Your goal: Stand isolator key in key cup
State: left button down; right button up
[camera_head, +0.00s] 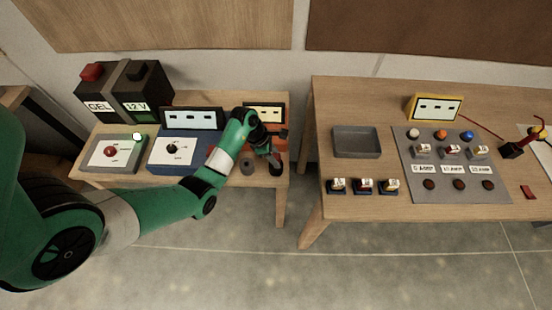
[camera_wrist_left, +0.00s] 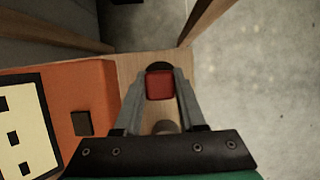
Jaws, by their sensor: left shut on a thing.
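My left gripper (camera_head: 272,156) is over the right front part of the left table. It is shut on a small red block, which I take to be the isolator key (camera_wrist_left: 159,85). In the left wrist view the key is between the fingertips (camera_wrist_left: 160,84), with a dark rounded part at its far side. A small grey-brown round cup, probably the key cup (camera_head: 247,166), stands just left of the gripper in the head view. A round grey-brown top, likely the same cup (camera_wrist_left: 166,127), shows between the fingers in the wrist view. The key's lower end is hidden.
An orange box (camera_wrist_left: 75,105) with a pale panel is close beside the gripper. A blue box (camera_head: 174,157), a grey panel with a red knob (camera_head: 110,152) and a black battery (camera_head: 140,85) are farther left. A floor gap separates the right table (camera_head: 330,110).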

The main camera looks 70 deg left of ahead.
pick_arm(q)
jog(key=shift+f, duration=0.15)
jog(key=shift+c, duration=2.4)
grip_release()
jog(key=p+v, duration=0.4)
jog(key=v, duration=0.8)
